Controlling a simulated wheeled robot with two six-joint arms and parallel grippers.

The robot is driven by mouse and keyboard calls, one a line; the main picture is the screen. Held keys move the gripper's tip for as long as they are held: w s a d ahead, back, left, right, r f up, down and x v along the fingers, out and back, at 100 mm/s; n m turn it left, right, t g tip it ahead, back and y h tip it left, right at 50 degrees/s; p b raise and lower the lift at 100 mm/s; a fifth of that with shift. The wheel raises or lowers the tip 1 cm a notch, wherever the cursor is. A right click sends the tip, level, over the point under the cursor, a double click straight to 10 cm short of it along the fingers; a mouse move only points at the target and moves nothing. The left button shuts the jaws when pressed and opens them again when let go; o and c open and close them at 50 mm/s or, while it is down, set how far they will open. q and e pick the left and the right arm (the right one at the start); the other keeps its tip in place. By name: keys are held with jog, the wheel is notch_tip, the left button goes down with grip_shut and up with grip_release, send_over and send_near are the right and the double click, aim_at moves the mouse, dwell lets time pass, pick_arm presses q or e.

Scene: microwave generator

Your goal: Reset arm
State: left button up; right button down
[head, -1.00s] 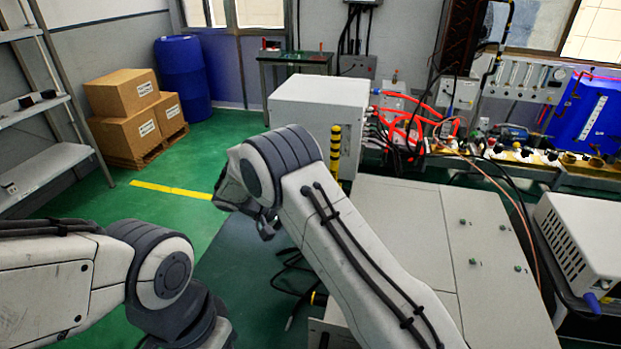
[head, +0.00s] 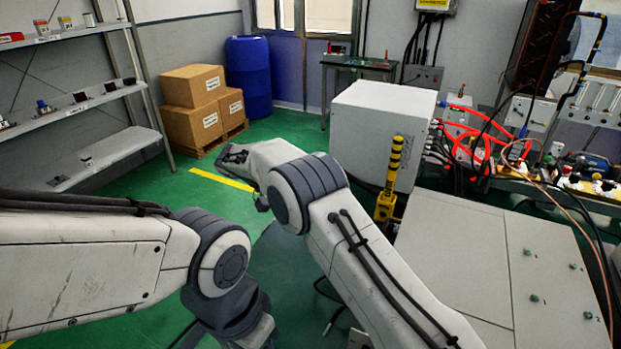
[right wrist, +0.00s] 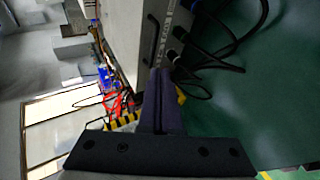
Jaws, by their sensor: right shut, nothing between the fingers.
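My right arm (head: 375,255) reaches in from the lower right of the head view, bends at a dark joint and points to the left over the green floor. My right gripper (right wrist: 160,78) shows in the right wrist view with its two dark fingers together and nothing between them. It is pointed towards a grey cabinet with black cables plugged into it, and appears apart from it. My left arm (head: 85,265) comes in from the left and bends down at a dark joint near the bottom edge. The left gripper is out of view.
A white cabinet (head: 378,115) stands behind a yellow-black post (head: 390,175). A light-topped bench (head: 480,260) is at the right, with red hoses (head: 475,140) behind it. Shelves (head: 95,155), cardboard boxes (head: 193,85) and a blue barrel (head: 248,78) are at the back left. Green floor is open between.

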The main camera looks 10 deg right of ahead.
jog(key=s+a+r+n+t+y, duration=0.1)
jog(key=s+a+r+n+y, duration=0.15)
jog(key=s, duration=0.55)
jog(key=s+a+r+n+y, duration=0.2)
jog(key=s+n+y, duration=0.2)
jog(key=s, duration=0.3)
jog(key=s+d+f+n+t+y, duration=0.1)
jog(key=s+n+y, duration=0.3)
jog(key=s, duration=1.4)
jog(key=shift+s+f+y, duration=0.15)
jog(key=shift+f+y, duration=0.35)
jog(key=shift+y, duration=0.35)
